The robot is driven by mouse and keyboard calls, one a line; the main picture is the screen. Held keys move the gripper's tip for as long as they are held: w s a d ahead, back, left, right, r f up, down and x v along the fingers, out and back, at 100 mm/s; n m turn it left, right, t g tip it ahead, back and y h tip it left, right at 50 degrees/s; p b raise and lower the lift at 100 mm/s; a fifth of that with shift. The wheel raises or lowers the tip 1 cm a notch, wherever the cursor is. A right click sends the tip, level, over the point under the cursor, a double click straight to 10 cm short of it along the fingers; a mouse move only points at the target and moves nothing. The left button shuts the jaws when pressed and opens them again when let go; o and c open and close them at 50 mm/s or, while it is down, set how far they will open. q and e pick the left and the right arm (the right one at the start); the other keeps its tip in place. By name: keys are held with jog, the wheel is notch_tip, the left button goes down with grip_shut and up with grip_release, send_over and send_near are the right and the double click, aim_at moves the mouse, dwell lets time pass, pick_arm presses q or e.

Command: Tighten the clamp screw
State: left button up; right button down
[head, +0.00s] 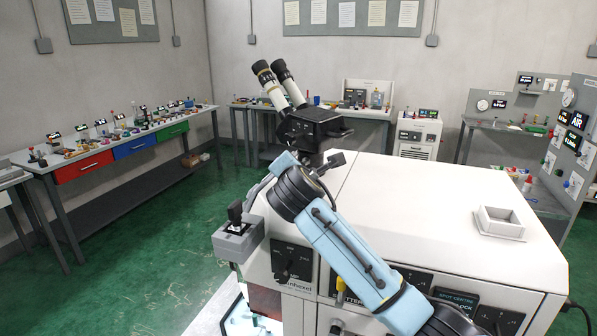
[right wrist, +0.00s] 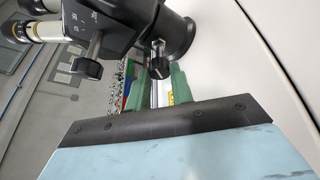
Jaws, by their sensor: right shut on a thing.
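A black microscope (head: 312,128) with two cream eyepieces stands on the white machine top. In the right wrist view its dark head (right wrist: 118,25) fills the upper left. A dark knob with a pale metal end, which looks like the clamp screw (right wrist: 159,66), shows beside its round black column. A second dark knob (right wrist: 87,68) hangs to its left. My right gripper (head: 324,168) is at the foot of the microscope, shut on what appears to be the clamp screw. Its fingertips are mostly hidden by the wrist and palm. My left gripper is not in view.
A grey joystick box (head: 238,240) sticks out from the machine's left edge. A small square white tray (head: 500,224) lies on the right of the white top (head: 440,195), which is otherwise clear. A bench with coloured drawers (head: 135,147) stands at the left.

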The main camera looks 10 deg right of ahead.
jog(key=c, duration=1.2)
grip_release()
jog(key=shift+s, duration=0.1)
jog(key=b+v, duration=0.2)
jog(key=v, duration=1.1)
jog(key=shift+s, duration=0.2)
